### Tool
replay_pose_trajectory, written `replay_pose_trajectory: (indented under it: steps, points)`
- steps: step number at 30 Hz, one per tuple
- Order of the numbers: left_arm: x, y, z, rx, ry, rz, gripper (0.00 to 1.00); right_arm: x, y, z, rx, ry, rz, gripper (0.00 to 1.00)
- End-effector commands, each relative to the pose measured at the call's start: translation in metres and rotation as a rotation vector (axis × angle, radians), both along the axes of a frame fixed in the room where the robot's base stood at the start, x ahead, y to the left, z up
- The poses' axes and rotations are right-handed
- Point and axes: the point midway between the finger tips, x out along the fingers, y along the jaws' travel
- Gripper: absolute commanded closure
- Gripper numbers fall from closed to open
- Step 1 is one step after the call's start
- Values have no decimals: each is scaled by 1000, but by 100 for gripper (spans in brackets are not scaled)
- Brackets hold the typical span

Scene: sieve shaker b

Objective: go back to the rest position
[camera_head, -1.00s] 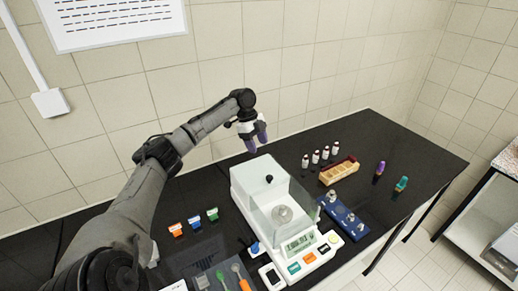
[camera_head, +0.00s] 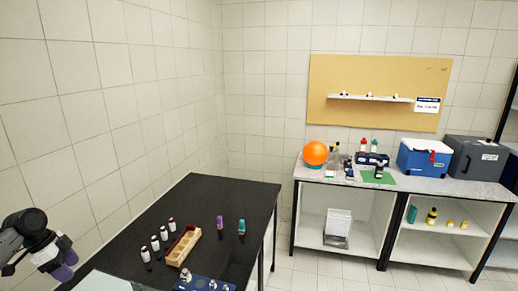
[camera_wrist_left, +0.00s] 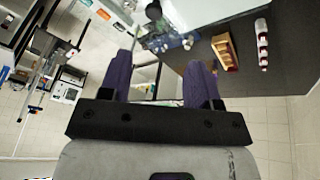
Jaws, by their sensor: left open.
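My left gripper (camera_head: 60,262) is at the lower left edge of the head view, beside the black bench (camera_head: 250,196). In the left wrist view its two purple-tipped fingers (camera_wrist_left: 160,80) are spread apart with nothing between them. My right gripper is in neither view.
A grey-topped side bench (camera_head: 400,184) holds an orange ball (camera_head: 315,153) and a blue box (camera_head: 423,160).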

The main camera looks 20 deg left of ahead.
Motion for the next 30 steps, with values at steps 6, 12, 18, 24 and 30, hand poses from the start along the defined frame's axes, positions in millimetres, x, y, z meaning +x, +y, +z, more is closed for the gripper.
replay_pose_trajectory:
  steps: [6,12,18,24,30]
  points:
    - [8,15,8,257,83,362,43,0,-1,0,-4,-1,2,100]
    - [45,-24,36,560,-104,547,43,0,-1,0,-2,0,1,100]
    - [78,-149,7,649,-411,551,43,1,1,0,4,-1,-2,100]
    - [46,-280,-46,553,-582,470,43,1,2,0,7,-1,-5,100]
    - [-35,-383,-102,349,-539,463,43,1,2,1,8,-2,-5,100]
